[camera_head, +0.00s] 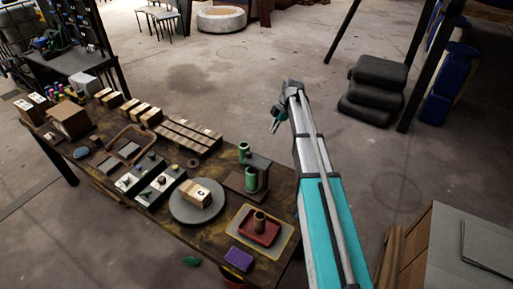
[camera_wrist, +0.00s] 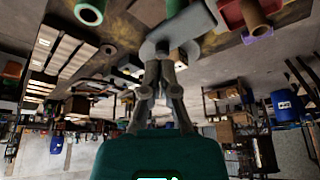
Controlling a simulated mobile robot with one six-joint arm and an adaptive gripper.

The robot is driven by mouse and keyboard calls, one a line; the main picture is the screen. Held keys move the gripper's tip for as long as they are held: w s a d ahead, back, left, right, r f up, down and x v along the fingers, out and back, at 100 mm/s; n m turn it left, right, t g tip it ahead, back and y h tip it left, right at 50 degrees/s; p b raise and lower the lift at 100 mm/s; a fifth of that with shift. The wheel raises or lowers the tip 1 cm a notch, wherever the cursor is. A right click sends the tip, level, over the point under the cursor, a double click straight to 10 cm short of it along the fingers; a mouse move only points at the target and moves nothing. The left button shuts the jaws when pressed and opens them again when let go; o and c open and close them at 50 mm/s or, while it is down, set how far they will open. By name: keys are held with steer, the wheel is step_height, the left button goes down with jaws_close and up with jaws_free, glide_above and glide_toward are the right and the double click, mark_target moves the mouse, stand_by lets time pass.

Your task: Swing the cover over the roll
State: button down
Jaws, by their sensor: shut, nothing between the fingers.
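A dark grey stand (camera_head: 262,172) with a flat arm-like plate on top is at the bench's right end; the plate, perhaps the cover, also shows in the wrist view (camera_wrist: 190,27). A green cylinder (camera_head: 251,181) stands on its base, and another green cylinder (camera_head: 244,151) is just behind. An olive-brown roll (camera_head: 259,222) stands upright in a red tray (camera_head: 273,237). I cannot tell which cylinder is the task's roll. My gripper (camera_head: 274,125) is shut and empty, above and behind the stand. In the wrist view its fingertips (camera_wrist: 163,52) overlap the plate; contact is unclear.
A round grey plate (camera_head: 182,213) with a box, a purple block (camera_head: 239,259) and several wooden bars (camera_head: 187,136) share the bench. Dark stacked sacks (camera_head: 375,88) stand on the floor at right.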

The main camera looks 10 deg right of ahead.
mark_target(252, 155)
steer(key=shift+a+f, duration=0.1)
steer(key=shift+s+a+f+b, duration=0.25)
steer(key=shift+a+f+b, duration=1)
steer(key=shift+f+b, duration=0.3)
steer(key=shift+s+a+f+b, duration=0.25)
steer(key=shift+a+f+b, duration=1)
steer(key=shift+f+b, duration=0.3)
steer(key=shift+s+a+f+b, duration=0.25)
steer(key=shift+a+f+b, duration=1)
steer(key=shift+f+b, duration=0.25)
steer(key=shift+s+a, duration=0.3)
steer(key=shift+a, duration=0.25)
steer(key=shift+s+a, duration=0.85)
steer(key=shift+s, duration=0.05)
steer(key=shift+w+d, duration=0.1)
